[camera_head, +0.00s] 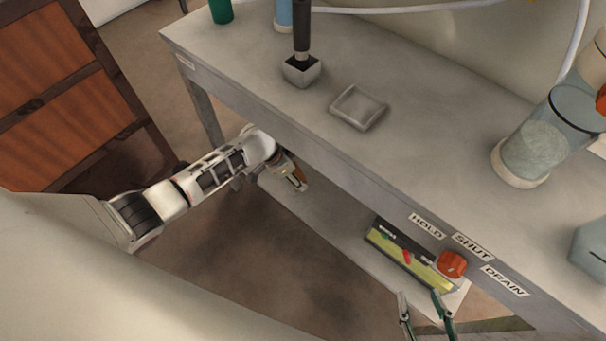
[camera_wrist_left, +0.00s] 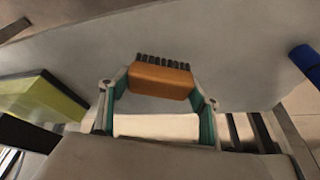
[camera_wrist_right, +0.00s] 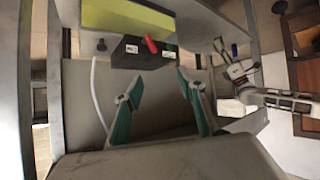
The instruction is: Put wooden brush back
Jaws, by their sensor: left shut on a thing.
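The wooden brush (camera_wrist_left: 160,80) is an orange-brown block with dark bristles on its far side. My left gripper (camera_head: 298,180) is shut on it, one finger at each end, as the left wrist view (camera_wrist_left: 160,95) shows. In the head view this gripper is low beside the bench's front edge, over the lower shelf (camera_head: 330,212), and the brush is mostly hidden. My right gripper (camera_head: 420,298) is open and empty near the bottom right; its spread fingers also show in the right wrist view (camera_wrist_right: 160,88).
The grey bench top (camera_head: 420,130) carries a shallow empty square tray (camera_head: 358,107), a small box (camera_head: 301,71) with a black handle in it, and a clear cylinder (camera_head: 540,145). A red knob (camera_head: 452,264) is by the bench front.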

